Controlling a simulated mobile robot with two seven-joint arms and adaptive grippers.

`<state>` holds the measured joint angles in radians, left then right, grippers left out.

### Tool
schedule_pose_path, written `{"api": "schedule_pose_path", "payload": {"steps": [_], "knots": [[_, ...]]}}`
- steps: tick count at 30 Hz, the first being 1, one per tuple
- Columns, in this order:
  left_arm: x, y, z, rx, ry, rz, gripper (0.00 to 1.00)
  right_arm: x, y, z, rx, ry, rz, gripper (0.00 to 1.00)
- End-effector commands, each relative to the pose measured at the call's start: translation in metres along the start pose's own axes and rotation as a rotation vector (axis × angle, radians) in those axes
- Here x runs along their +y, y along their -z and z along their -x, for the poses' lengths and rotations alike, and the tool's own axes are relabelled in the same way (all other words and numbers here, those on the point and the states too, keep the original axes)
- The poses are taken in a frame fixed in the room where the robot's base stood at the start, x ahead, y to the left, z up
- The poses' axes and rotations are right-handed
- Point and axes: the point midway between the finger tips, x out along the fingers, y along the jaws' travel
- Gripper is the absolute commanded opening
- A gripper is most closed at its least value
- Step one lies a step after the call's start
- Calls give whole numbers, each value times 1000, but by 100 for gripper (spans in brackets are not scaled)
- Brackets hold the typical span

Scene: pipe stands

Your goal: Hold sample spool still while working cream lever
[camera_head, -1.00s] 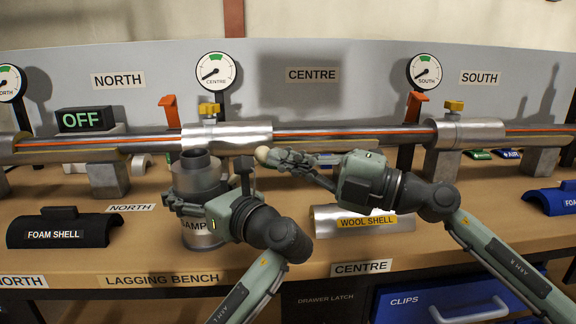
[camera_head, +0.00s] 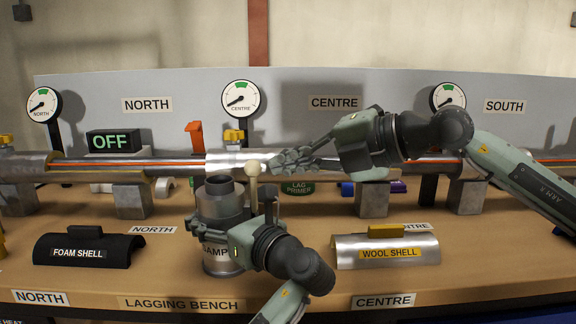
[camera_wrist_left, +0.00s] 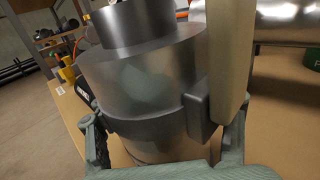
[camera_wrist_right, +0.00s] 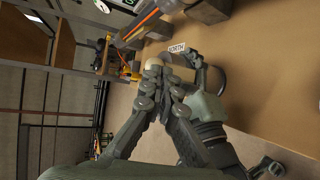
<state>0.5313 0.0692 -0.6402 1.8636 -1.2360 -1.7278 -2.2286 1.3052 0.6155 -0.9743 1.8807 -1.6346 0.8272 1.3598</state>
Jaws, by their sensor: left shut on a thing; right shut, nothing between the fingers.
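The sample spool (camera_head: 222,205) is a grey metal cylinder standing upright on the bench, its label partly covered. My left gripper (camera_head: 238,232) is shut around its body; the left wrist view shows the fingers on either side of the spool (camera_wrist_left: 140,75). The cream lever (camera_head: 253,188) stands nearly upright at the spool's right side, round knob on top; its shaft crosses the left wrist view (camera_wrist_left: 228,65). My right gripper (camera_head: 277,163) is shut and empty, its fingertips just right of the knob. The knob (camera_wrist_right: 126,70) is by the fingertips in the right wrist view; contact is unclear.
A pipe (camera_head: 100,170) on grey blocks runs behind the spool. A foam shell (camera_head: 88,250) lies at left and a wool shell (camera_head: 387,250) at right. A lag primer tin (camera_head: 298,188) stands behind. The bench front is mostly clear.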

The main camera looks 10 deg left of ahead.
Motion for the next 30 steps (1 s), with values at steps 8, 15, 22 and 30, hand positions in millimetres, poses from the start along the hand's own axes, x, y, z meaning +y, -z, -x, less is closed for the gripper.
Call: {"api": "schedule_pose_path", "payload": {"steps": [8, 15, 22, 30], "knots": [[0, 0, 0, 1, -1, -1, 30, 11, -2, 4, 0, -2, 0, 0], [0, 0, 0, 1, -1, 0, 30, 12, -2, 4, 0, -2, 0, 0], [0, 0, 0, 1, -2, 0, 30, 15, -3, 18, -3, -2, 0, 0], [0, 0, 0, 1, -2, 0, 30, 29, -2, 76, -5, -2, 1, 0]]}}
